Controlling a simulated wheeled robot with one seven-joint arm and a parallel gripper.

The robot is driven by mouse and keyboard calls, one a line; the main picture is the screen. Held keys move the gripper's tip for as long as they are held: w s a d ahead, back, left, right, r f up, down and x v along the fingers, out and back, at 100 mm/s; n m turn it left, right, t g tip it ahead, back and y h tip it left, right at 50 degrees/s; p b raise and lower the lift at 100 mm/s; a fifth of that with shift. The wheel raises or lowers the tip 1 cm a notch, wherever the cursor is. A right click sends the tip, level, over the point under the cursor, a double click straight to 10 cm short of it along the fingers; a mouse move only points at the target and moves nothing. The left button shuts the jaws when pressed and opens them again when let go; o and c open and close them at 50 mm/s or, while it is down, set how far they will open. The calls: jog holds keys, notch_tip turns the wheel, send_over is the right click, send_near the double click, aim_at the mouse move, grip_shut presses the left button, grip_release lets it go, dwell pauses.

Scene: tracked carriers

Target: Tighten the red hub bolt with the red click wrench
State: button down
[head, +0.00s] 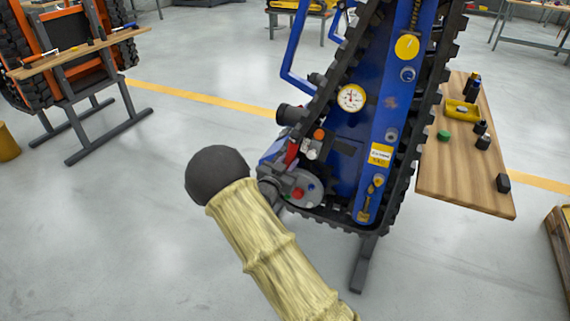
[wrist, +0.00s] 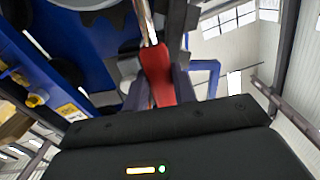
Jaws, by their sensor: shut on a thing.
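My gripper (wrist: 160,88) is shut on the red click wrench (wrist: 156,66), with a dark finger on each side of its red handle. The wrench's metal shaft runs away from me to the top edge of the wrist view, where its far end is cut off. In the head view my gripper (head: 280,184) is at the lower left of the blue tracked carrier, beside the round grey hub. A red part just above it looks like the wrench handle. The red hub bolt (head: 298,194) shows on the hub face near the gripper. I cannot tell whether the wrench touches it.
The blue carrier (head: 345,178) stands tilted up, with a gauge (head: 351,98) and black track around it. A wooden side table (head: 465,185) at the right holds a yellow tray (head: 463,111) and small parts. An orange machine stands at the left. Floor between is clear.

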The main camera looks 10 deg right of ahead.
jog(key=shift+s+d, duration=0.1)
dwell(0.3)
jog(key=shift+s+d+f+m+b, duration=0.1)
jog(key=shift+s+d+m+b, duration=0.3)
jog(key=shift+m+b, duration=0.35)
jog(key=shift+d+f, duration=0.1)
jog(key=shift+s+d+f+m+b, duration=0.15)
jog(key=shift+s+d+m+b, duration=0.25)
jog(key=shift+b, duration=0.55)
jog(key=shift+w, duration=0.1)
jog(key=shift+d, duration=0.1)
